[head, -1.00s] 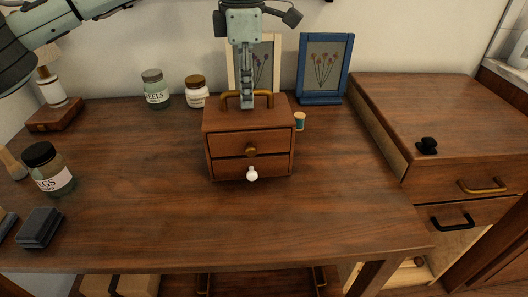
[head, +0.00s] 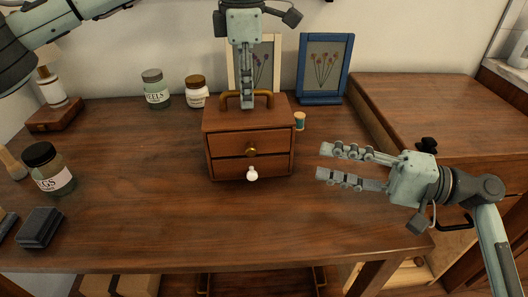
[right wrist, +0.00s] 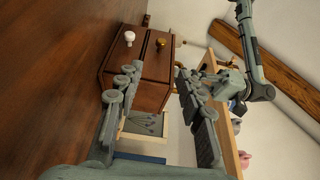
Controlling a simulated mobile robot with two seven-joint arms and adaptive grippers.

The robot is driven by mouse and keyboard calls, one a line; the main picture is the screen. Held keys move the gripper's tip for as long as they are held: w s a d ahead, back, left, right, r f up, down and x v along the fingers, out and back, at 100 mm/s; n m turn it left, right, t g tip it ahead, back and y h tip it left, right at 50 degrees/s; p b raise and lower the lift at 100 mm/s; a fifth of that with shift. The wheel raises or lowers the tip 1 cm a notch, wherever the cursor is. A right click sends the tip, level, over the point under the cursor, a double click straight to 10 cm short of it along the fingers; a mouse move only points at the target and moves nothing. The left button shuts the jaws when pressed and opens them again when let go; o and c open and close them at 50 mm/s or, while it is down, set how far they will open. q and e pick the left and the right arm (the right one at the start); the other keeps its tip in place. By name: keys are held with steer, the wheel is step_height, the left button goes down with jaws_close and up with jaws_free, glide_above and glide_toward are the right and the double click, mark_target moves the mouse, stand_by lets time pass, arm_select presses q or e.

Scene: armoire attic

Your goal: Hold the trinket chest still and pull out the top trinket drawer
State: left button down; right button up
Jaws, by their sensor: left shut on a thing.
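The small wooden trinket chest (head: 222,125) stands on the table with two drawers, both looking shut. The top drawer (head: 225,146) has a brass knob (head: 251,152), and the lower drawer (head: 225,169) has a white knob (head: 252,173). My left gripper (head: 247,100) comes down from above and is shut on the chest's brass top handle (head: 230,98). My right gripper (head: 322,162) is open and empty, right of the chest, fingers pointing at it. The right wrist view shows the chest (right wrist: 125,75) sideways, with white knob (right wrist: 130,37) and brass knob (right wrist: 161,43).
A blue spool (head: 299,121) stands just right of the chest. A cream frame (head: 268,60) and a blue frame (head: 322,98) stand behind. Jars (head: 155,95) and a dark block (head: 40,228) are on the left. The table front is clear.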

glide_toward(249, 130)
steer(key=a+f, duration=0.1)
steer(key=a, duration=0.3)
steer(key=a+f, duration=0.1)
steer(key=a, duration=0.2)
steer(key=shift+f, duration=0.3)
steer(key=shift+d, duration=0.1)
jaws_close()
